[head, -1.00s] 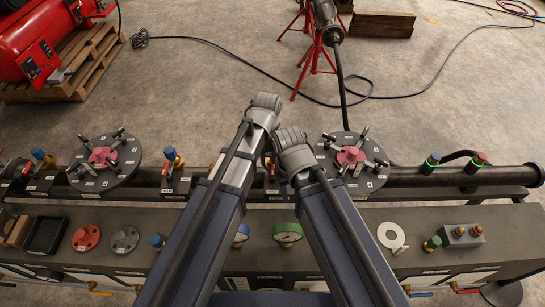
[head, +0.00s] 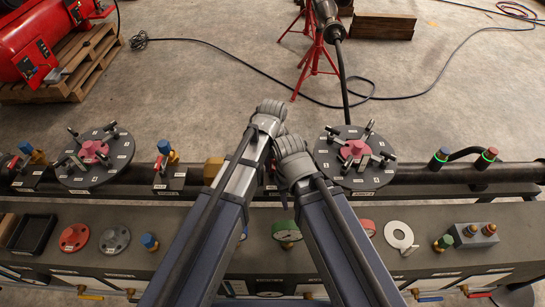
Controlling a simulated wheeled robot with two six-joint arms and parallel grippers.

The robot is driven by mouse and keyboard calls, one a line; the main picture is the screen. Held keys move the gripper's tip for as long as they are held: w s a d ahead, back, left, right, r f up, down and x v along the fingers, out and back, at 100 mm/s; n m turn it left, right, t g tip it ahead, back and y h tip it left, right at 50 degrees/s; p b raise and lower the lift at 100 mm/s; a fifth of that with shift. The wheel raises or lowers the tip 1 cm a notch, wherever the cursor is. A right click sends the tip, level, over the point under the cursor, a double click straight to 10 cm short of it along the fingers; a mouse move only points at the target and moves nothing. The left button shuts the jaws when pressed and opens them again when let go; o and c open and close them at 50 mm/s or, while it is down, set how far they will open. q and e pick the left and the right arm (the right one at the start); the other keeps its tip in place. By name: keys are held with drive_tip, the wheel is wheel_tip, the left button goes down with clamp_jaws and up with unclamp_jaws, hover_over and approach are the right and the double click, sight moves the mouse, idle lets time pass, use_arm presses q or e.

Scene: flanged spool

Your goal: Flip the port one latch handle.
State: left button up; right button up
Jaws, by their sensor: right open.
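Two dark round flanged discs sit on the long pipe: a left disc (head: 120,166) and a right disc (head: 335,161). Each has a red hub, a left hub (head: 93,150) and a right hub (head: 354,148), with several small metal latch handles around it. The labels are too small to read, so I cannot tell which disc is port one. My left gripper (head: 269,112) and my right gripper (head: 291,150) are close together between the discs, touching no handle that I can see. The right one is open. The left one's fingers are hidden behind its wrist.
The bench in front holds a black tray (head: 33,234), a red flange (head: 74,237), a grey flange (head: 114,239), a green gauge (head: 287,231) and a white ring (head: 399,235). Blue-topped valves (head: 165,148) and lit knobs (head: 437,158) stand along the pipe.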

sight(272, 162)
use_arm(q)
drive_tip(key=n, duration=0.5)
drive_tip(key=shift+r+n, duration=0.2)
drive_tip(key=shift+n, duration=0.1)
drive_tip(key=n, duration=1)
drive_tip(key=shift+n, duration=0.4)
drive_tip(key=n, duration=0.4)
drive_tip(key=shift+m, duration=0.7)
drive_tip(key=shift+r+m, duration=0.15)
drive_tip(key=shift+m, duration=0.25)
wheel_tip(272, 162, up, 7)
drive_tip(key=p, duration=0.7)
